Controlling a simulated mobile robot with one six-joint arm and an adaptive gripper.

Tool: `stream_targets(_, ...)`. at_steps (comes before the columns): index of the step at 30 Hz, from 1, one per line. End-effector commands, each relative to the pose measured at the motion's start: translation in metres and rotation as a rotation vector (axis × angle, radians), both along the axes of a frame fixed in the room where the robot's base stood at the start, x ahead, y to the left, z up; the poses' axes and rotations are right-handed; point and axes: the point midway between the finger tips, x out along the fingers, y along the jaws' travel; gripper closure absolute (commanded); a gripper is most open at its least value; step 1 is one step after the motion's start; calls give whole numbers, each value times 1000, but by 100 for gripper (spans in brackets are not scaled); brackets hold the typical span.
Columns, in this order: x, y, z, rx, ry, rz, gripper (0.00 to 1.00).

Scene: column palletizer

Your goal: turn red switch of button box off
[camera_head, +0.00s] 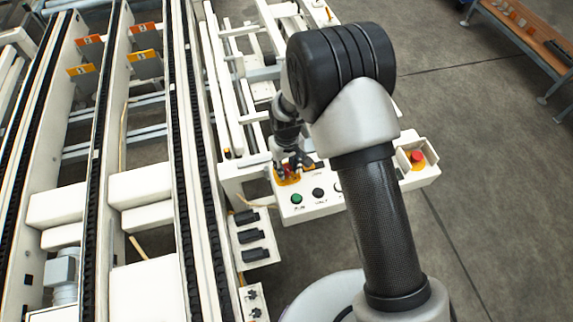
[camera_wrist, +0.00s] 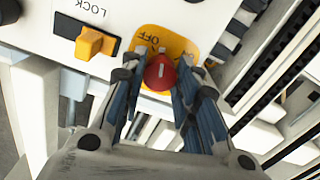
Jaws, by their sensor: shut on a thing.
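The white button box (camera_head: 327,207) stands at the side of the conveyor in the head view. In the wrist view, its red switch (camera_wrist: 159,75) is a round knob with a pale line, on a yellow plate (camera_wrist: 181,44). An upside-down "OFF" label (camera_wrist: 150,38) is printed near the knob's upper left. My gripper (camera_wrist: 160,82) has its two fingers on either side of the red knob and is shut on it. In the head view, my gripper (camera_head: 291,169) reaches down onto the box's left end, where it hides part of the switch.
A yellow-orange lock switch (camera_wrist: 95,43) sits beside the red one. A green button (camera_head: 297,198), a black button (camera_head: 318,193) and a red emergency stop (camera_head: 416,158) are also on the box. Conveyor rails (camera_head: 185,150) lie left.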

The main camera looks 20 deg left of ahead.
Motion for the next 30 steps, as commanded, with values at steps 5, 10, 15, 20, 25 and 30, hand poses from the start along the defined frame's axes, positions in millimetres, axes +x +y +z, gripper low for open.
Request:
stream_targets(5,0,0,0,-1,1,159,95)
stream_targets(10,0,0,0,-1,1,291,95)
stream_targets(15,0,0,0,-1,1,391,95)
stream_targets(20,0,0,0,-1,1,452,95)
stream_targets(25,0,0,0,-1,1,486,95)
stream_targets(30,0,0,0,-1,1,498,95)
